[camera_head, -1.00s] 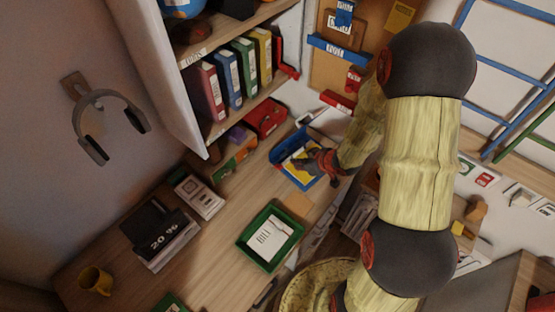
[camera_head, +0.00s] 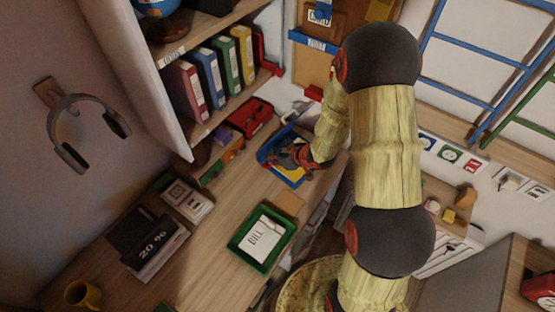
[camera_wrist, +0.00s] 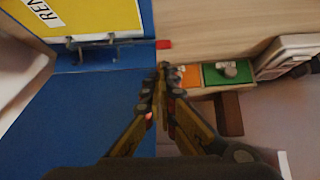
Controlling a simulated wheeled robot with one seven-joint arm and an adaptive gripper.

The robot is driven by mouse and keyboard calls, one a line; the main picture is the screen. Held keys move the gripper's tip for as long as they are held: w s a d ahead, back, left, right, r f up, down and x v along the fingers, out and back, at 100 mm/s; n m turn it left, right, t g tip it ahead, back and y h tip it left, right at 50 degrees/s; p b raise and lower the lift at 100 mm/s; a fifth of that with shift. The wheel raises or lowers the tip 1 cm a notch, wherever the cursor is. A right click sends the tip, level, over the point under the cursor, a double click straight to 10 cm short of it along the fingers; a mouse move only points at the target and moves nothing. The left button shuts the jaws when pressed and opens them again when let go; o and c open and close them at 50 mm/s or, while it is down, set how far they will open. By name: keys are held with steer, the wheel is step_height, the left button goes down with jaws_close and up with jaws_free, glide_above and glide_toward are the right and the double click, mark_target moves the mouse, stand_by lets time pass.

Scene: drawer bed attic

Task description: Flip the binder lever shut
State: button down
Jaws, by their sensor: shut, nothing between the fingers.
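The open blue binder (camera_head: 294,183) lies on the desk in the head view, with my gripper (camera_head: 277,156) over it and hiding part of it. In the wrist view the binder (camera_wrist: 80,120) fills the left side, with a yellow sheet (camera_wrist: 95,14) at the top. A metal ring mechanism (camera_wrist: 95,45) crosses below the sheet. The binder lever's red end (camera_wrist: 163,44) sticks out at the binder's right edge. My gripper (camera_wrist: 162,70) is shut and empty, its fingertips just below the red end in the picture. I cannot tell whether they touch it.
A green tray (camera_head: 236,243) with a white paper stands in front of the binder. A red box (camera_head: 250,117) and small coloured compartments (camera_head: 222,162) stand left of it, under the shelf of books. In the wrist view, orange and green compartments (camera_wrist: 228,74) lie right of my fingers.

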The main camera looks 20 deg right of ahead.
mark_target(271, 166)
steer(key=shift+b+x, duration=0.55)
steer(key=shift+x, duration=1.65)
steer(key=shift+s+d+f+t+b, duration=0.2)
steer(key=shift+s+t+b, duration=0.15)
steer(key=shift+b, duration=0.4)
steer(key=shift+s+f+t+y+b, duration=0.2)
steer(key=shift+t+y+b, duration=0.15)
steer(key=shift+b, duration=0.2)
steer(key=shift+s+d+f+t+y+b, duration=0.25)
steer(key=shift+s+d+f+t+b, duration=0.25)
steer(key=shift+b, duration=0.4)
steer(key=shift+s+a+r, duration=0.1)
steer(key=shift+a, duration=0.05)
steer(key=shift+s, duration=0.15)
steer(key=shift+s+d+f, duration=0.35)
steer(key=shift+s, duration=0.15)
